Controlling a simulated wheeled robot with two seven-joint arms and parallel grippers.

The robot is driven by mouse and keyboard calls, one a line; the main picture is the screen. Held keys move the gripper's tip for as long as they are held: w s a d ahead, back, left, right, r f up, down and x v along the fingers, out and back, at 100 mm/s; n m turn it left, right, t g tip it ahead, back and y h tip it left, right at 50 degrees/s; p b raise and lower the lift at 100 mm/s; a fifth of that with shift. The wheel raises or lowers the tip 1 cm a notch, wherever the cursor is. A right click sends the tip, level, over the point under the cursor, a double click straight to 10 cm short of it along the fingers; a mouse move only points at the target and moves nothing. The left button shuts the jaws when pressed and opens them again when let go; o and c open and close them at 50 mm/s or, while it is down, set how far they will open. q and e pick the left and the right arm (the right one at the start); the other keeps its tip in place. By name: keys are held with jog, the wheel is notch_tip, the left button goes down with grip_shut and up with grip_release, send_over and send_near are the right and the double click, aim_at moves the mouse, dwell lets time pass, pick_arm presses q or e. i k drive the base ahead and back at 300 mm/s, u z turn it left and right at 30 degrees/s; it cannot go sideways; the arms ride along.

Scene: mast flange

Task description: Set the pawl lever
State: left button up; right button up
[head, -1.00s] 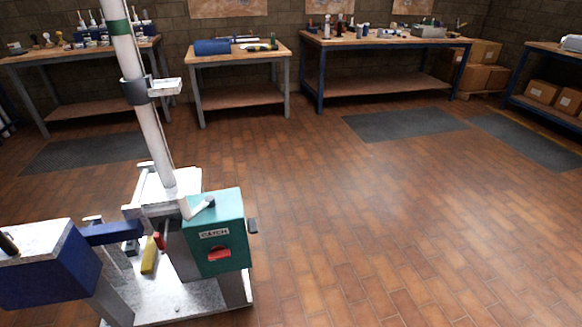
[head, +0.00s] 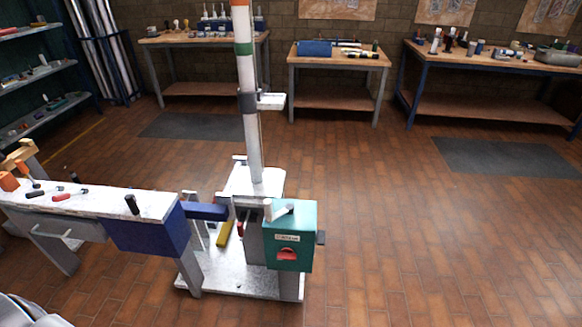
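A white mast (head: 250,120) with a green and a dark band stands upright on a pale metal base (head: 235,281). A teal box (head: 300,222) at its foot bears a small label and a red part (head: 287,254). A yellow bar (head: 224,234) and a small red-tipped part (head: 240,229) sit left of the box. I cannot tell which of these is the pawl lever. Neither of my grippers is in view.
A workbench (head: 95,203) with a blue end block and loose hand tools stands at left, close to the mast base. Shelves (head: 40,100) are at far left. Several benches line the back wall. The brick floor (head: 420,250) at right is clear.

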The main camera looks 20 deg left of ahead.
aim_at(59, 198)
jog(key=z, duration=0.05)
jog(key=k, duration=1.15)
jog(key=u, duration=1.2)
jog(key=i, duration=1.1)
jog(key=u, duration=0.8)
